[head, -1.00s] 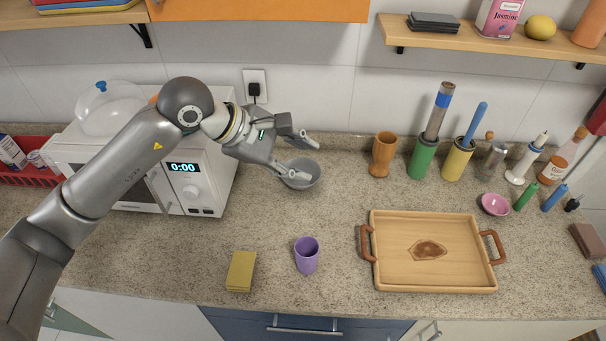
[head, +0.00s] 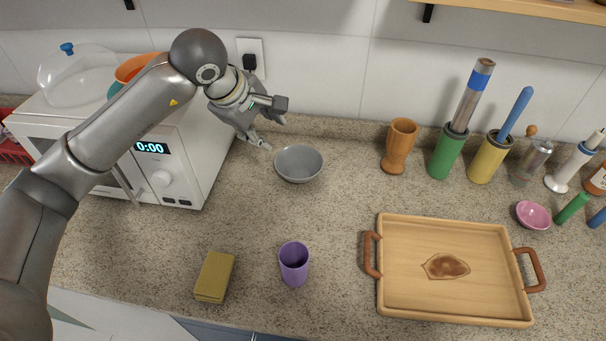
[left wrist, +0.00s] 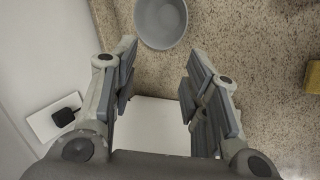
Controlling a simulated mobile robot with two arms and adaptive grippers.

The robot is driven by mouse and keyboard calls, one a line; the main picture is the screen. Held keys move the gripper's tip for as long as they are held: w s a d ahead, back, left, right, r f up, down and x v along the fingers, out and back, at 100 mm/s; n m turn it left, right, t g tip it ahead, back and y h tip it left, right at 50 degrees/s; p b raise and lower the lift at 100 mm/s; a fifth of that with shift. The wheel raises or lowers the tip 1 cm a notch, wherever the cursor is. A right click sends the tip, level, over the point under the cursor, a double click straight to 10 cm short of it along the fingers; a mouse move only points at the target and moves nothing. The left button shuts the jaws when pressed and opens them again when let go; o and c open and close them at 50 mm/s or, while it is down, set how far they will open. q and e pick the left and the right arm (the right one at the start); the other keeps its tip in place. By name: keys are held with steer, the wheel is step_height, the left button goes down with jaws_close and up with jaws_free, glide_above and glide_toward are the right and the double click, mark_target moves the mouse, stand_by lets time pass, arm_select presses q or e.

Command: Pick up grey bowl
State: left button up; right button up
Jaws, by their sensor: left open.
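The grey bowl (head: 299,163) stands upright on the speckled counter, to the right of the microwave, in the head view. My left gripper (head: 269,124) is open and empty, above and to the left of the bowl, close to the wall. In the left wrist view the bowl (left wrist: 161,20) shows at the top, beyond the spread fingers (left wrist: 158,78) and apart from them. Its top edge is cut off there. My right gripper is not in view.
The white microwave (head: 180,165) stands left of the bowl. A purple cup (head: 293,262), a yellow sponge (head: 214,277) and a wooden tray (head: 455,314) lie nearer the front. A wooden cup (head: 400,145) stands to the right. Counter around the bowl's front is clear.

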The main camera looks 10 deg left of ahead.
arm_select(q)
steer(key=w+f+b, duration=0.1)
steer(key=f+b, duration=0.2)
steer(key=f, duration=0.2)
steer(key=w+d+f+b, duration=0.1)
steer(key=f+b, duration=0.3)
steer(key=f, duration=0.1)
steer(key=w+f+b, duration=0.1)
steer(key=f+b, duration=0.3)
steer(key=f, duration=0.1)
steer(key=shift+w+d+f, duration=0.2)
steer(key=shift+w+d, duration=0.05)
steer(key=b+x, duration=0.1)
steer(key=x, duration=0.3)
steer(key=shift+w+f+b, duration=0.1)
steer(key=shift+f+b, duration=0.3)
steer(key=shift+w+d+f, duration=0.1)
steer(key=shift+w+f, duration=0.15)
steer(key=shift+f, duration=0.05)
steer(key=shift+r, duration=0.1)
jaws_close()
